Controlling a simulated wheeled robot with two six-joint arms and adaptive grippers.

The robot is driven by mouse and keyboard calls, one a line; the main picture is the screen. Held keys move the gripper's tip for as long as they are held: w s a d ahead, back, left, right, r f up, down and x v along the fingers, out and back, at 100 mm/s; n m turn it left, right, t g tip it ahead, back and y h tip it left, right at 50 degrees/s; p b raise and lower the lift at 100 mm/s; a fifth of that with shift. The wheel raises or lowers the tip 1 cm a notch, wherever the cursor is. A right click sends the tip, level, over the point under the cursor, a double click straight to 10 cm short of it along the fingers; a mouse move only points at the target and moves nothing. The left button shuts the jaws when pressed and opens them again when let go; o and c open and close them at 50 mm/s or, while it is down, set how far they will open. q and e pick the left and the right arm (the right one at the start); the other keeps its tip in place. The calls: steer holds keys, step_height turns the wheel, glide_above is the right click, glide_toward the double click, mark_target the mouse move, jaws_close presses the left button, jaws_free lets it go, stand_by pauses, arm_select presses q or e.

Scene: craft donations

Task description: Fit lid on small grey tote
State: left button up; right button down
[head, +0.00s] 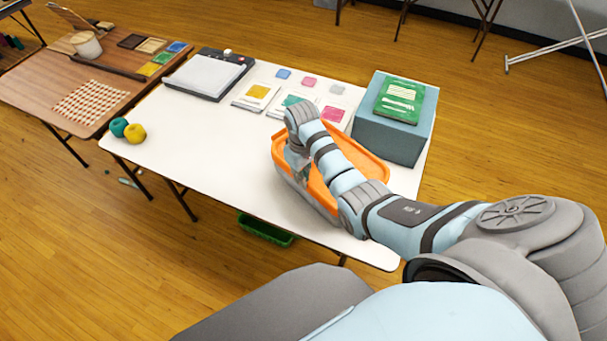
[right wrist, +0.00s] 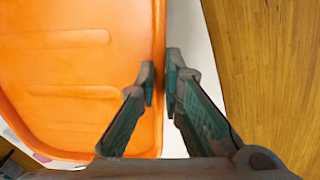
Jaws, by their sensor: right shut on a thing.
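The orange lid (head: 352,150) lies over the small grey tote (head: 318,200) near the right front of the white table. My right arm crosses the lid and hides its middle. Whether the lid sits flush on the tote cannot be told. My right gripper (head: 303,168) is at the lid's left side, partly hidden by its own arm. In the right wrist view the gripper (right wrist: 160,76) is shut on the edge of the lid (right wrist: 75,70), with one finger on each side of the rim. My left gripper is out of view.
A blue box (head: 395,140) with a green book (head: 400,98) stands just right of the lid. Cards and packets (head: 257,97) lie behind it, beside a paper trimmer (head: 208,75). Yarn balls (head: 134,132) sit at the left corner. The white table's (head: 215,160) left front is clear.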

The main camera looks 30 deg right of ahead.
steer(key=shift+f, duration=0.4)
stand_by(0.4)
steer(key=c, duration=1.7)
jaws_free()
steer(key=shift+o, duration=0.2)
steer(key=shift+s+r, duration=0.1)
steer(key=shift+r, duration=3.4)
